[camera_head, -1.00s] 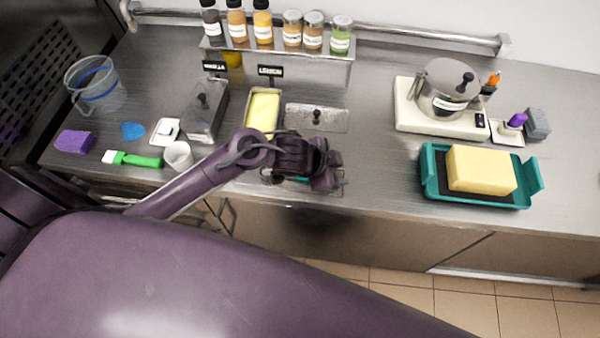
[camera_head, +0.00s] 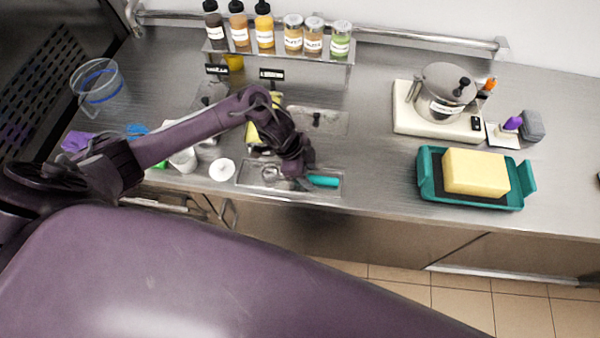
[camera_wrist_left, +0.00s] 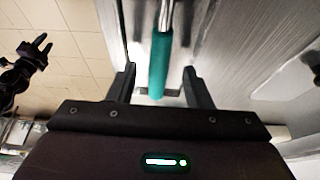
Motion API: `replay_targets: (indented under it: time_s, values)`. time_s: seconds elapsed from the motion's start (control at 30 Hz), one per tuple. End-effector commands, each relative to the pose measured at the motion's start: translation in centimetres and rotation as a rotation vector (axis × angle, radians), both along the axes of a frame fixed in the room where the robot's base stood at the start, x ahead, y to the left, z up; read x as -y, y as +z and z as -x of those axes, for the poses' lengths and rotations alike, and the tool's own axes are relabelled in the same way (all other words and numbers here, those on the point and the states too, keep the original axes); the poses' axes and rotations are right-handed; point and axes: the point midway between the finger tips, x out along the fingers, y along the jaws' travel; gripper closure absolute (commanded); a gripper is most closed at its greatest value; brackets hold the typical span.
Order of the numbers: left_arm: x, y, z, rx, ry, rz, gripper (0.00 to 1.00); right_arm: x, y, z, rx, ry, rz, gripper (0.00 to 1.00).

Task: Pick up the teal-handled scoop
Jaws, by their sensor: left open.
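The scoop's teal handle (camera_head: 322,181) lies over a shallow metal holder (camera_head: 250,182) near the counter's front edge. In the left wrist view the teal handle (camera_wrist_left: 159,62) runs between the fingers, with a shiny metal shaft beyond it. The scoop's head is hidden by my gripper in the head view. My left gripper (camera_head: 296,170) is low at the handle's left end, its fingers apart on either side of the handle in the wrist view (camera_wrist_left: 158,74). A dark gripper, seemingly my right one (camera_wrist_left: 35,48), shows over the floor with its fingers spread.
A teal tray (camera_head: 428,180) with a yellow block (camera_head: 476,172) stands right. Bottles line the back shelf. Counter between holder and tray is clear.

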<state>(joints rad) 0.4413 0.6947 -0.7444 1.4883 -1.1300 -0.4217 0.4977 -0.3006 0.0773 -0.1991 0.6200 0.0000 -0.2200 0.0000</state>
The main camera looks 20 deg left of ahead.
Motion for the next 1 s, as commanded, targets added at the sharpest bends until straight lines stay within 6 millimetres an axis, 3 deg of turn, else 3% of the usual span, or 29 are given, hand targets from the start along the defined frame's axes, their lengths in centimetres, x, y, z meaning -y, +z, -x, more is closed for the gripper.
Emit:
replay_targets:
  time_s: [0.13, 0.37, 0.7, 1.0]
  values:
    - [0.47, -1.25, -0.04, -0.002, -0.001, 0.0, 0.54, -0.34, 0.36, -0.02, 0.0, -0.002, -0.004, 0.64]
    - [0.47, -1.45, -0.07, 0.0, -0.001, -0.002, 0.54, -0.22, 0.29, -0.03, 0.0, -0.001, -0.003, 0.64]
    - [0.48, -1.41, -0.07, 0.0, -0.001, -0.001, 0.99, 0.24, 0.3, -0.05, 0.001, 0.002, 0.003, 0.64]
    - [0.5, -1.25, -0.12, 0.001, -0.001, 0.0, 1.0, 0.37, 0.26, -0.05, 0.001, 0.003, 0.004, 0.64]
